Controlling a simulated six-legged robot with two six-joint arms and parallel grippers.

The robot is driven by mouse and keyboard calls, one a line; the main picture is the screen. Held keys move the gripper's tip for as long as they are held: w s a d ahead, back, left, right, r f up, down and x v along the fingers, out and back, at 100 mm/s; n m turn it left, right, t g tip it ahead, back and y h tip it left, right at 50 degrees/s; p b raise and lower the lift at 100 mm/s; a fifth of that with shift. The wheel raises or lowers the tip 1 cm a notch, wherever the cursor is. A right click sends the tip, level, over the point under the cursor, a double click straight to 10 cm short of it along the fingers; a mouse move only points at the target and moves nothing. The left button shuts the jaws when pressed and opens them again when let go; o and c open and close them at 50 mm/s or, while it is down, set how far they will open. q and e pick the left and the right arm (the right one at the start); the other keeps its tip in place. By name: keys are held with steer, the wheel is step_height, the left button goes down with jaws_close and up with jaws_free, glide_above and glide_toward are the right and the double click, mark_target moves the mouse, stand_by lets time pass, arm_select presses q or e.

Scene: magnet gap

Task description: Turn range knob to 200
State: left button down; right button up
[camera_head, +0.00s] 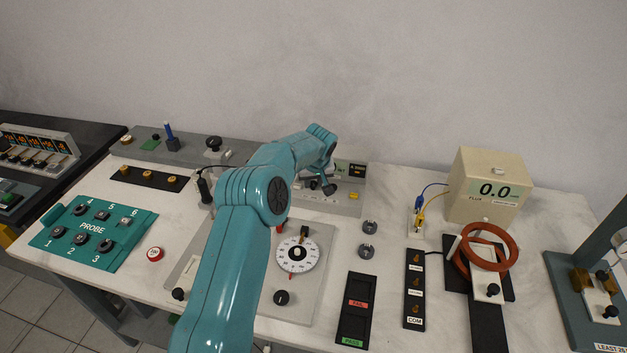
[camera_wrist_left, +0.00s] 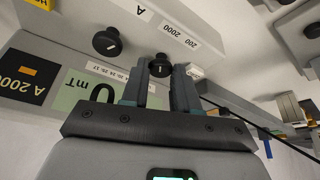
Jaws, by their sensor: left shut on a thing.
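The range knob (camera_wrist_left: 160,65) is a small black round knob on a grey-beige meter, beside a white label (camera_wrist_left: 179,35) reading 200 and 2000. My left gripper (camera_wrist_left: 163,78) is shut on this knob, with one dark finger on each side in the left wrist view. The meter's display (camera_wrist_left: 97,88) shows 0 mT, and a black plate beside it reads A 2000. In the head view my left gripper (camera_head: 329,187) is at the meter (camera_head: 347,203) at the back of the bench. The arm hides part of the meter, and the knob's pointer is hidden. My right gripper is not seen.
A second black knob (camera_wrist_left: 107,43) sits close beside the gripped one. A black cable runs near the gripper.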

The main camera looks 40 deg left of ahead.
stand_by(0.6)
arm_select(q)
steer(key=c, duration=0.9)
jaws_free()
steer(key=shift+o, duration=0.2)
steer(key=b+v, duration=0.2)
steer(key=v, duration=1.4)
steer(key=shift+r, duration=0.2)
steer(key=shift+d, duration=0.15)
